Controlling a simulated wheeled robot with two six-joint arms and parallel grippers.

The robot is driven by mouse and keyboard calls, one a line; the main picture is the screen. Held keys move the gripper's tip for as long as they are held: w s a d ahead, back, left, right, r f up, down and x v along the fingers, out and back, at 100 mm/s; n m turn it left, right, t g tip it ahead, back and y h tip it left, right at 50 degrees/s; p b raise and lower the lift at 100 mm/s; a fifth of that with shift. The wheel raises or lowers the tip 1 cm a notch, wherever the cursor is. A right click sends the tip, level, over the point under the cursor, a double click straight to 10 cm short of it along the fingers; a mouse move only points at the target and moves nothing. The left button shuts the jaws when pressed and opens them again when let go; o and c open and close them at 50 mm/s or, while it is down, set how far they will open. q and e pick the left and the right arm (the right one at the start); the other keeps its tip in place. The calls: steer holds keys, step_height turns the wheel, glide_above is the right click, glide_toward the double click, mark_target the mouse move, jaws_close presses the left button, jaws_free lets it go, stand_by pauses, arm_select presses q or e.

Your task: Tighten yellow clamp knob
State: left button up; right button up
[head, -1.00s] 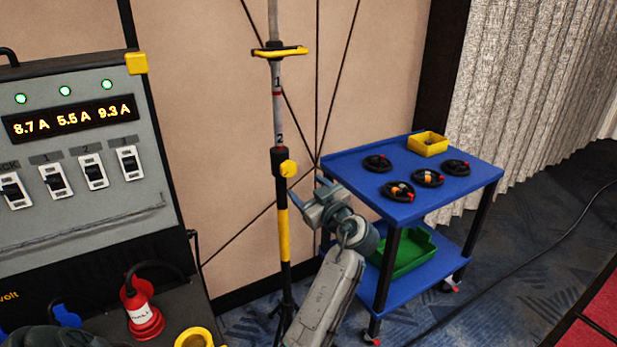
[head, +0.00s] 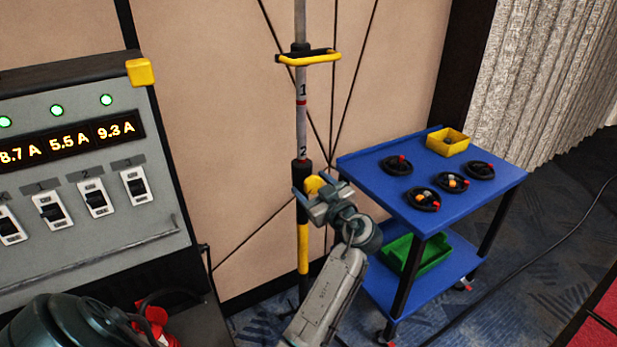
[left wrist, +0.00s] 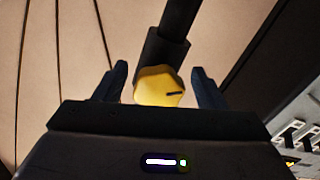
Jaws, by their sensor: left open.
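The yellow clamp knob (head: 313,184) sits on the black collar of the upright pole (head: 302,130), below the number 2. In the head view my left gripper (head: 315,189) is at the knob and hides part of it. In the left wrist view the yellow knob (left wrist: 152,86) shows between the two dark fingers of my open left gripper (left wrist: 158,84), with a gap on each side. A short dark slot or mark shows on the knob's face. My right gripper is not in view.
A grey power panel (head: 80,200) with switches and amp readouts stands at left. A blue cart (head: 370,170) with several coiled cables and a yellow bin (head: 448,142) stands right of the pole. A yellow handle (head: 310,59) juts from the pole above. A cable crosses the floor.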

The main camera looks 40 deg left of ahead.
arm_select(q)
steer(key=shift+s+d+r, duration=0.1)
steer(key=shift+d+r, duration=0.05)
steer(key=shift+d, duration=0.1)
steer(key=shift+c, duration=1.1)
steer(key=c, duration=0.8)
steer(key=shift+o, duration=0.2)
